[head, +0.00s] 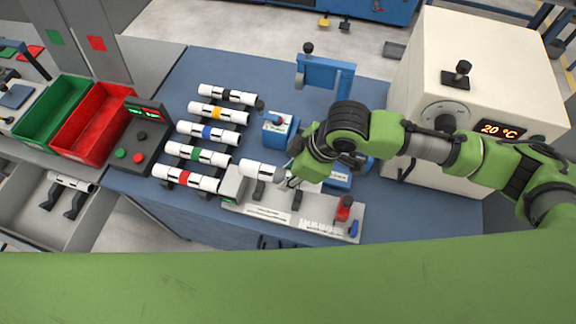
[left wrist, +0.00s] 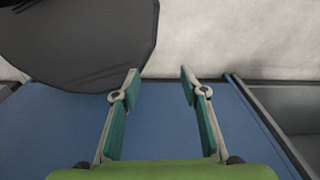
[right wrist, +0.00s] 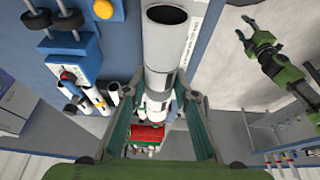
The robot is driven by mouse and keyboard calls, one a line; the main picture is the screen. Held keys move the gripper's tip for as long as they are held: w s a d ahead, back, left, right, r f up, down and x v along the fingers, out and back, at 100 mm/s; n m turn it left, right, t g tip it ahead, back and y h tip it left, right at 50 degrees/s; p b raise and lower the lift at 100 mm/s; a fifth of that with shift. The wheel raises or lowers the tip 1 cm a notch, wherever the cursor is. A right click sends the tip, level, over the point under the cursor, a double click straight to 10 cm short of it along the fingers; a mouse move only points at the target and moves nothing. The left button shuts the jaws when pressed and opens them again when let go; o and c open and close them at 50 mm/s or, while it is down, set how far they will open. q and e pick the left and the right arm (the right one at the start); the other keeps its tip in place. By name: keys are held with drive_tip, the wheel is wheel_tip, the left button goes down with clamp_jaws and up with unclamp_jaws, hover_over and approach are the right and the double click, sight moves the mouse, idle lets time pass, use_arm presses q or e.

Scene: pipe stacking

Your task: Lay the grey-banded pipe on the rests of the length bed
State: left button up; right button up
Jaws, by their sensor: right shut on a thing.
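The grey-banded pipe (head: 258,169) is white and lies roughly level over the left part of the length bed (head: 254,214). Its open end (right wrist: 167,16) and a grey band show in the right wrist view. My right gripper (head: 287,178) is shut on this pipe, which sits between its fingers in the right wrist view. The bed's dark rests show under the pipe; I cannot tell whether the pipe touches them. A grey block stands at the bed's left end and a red part at its right. My left gripper (left wrist: 160,78) is open and empty, outside the head view.
Several pipes with coloured bands (head: 209,133) lie in a column left of the bed. A control box (head: 137,143), green bin (head: 52,110) and red bin (head: 92,125) stand further left. A white oven-like box (head: 490,75) stands right, and a blue stand (head: 325,72) behind.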

sight(282, 198)
drive_tip(key=shift+s+f+b, duration=0.2)
drive_tip(key=shift+f+b, duration=0.3)
drive_tip(key=shift+b, duration=0.05)
drive_tip(key=shift+s+f+b, duration=0.15)
drive_tip(key=shift+f+b, duration=0.35)
drive_tip(key=shift+b, duration=0.05)
drive_tip(key=f+b, duration=0.3)
drive_tip(key=shift+w, duration=0.2)
drive_tip(key=shift+f, duration=0.65)
drive_tip(key=shift+f+b, duration=0.4)
drive_tip(key=shift+f, duration=0.7)
use_arm(q)
wheel_tip(282, 198, down, 7)
drive_tip(key=s, duration=0.2)
drive_tip(key=shift+s+r, duration=0.2)
drive_tip(key=shift+w, duration=0.2)
use_arm(e)
drive_tip(key=shift+f, duration=0.45)
drive_tip(key=o, duration=1.2)
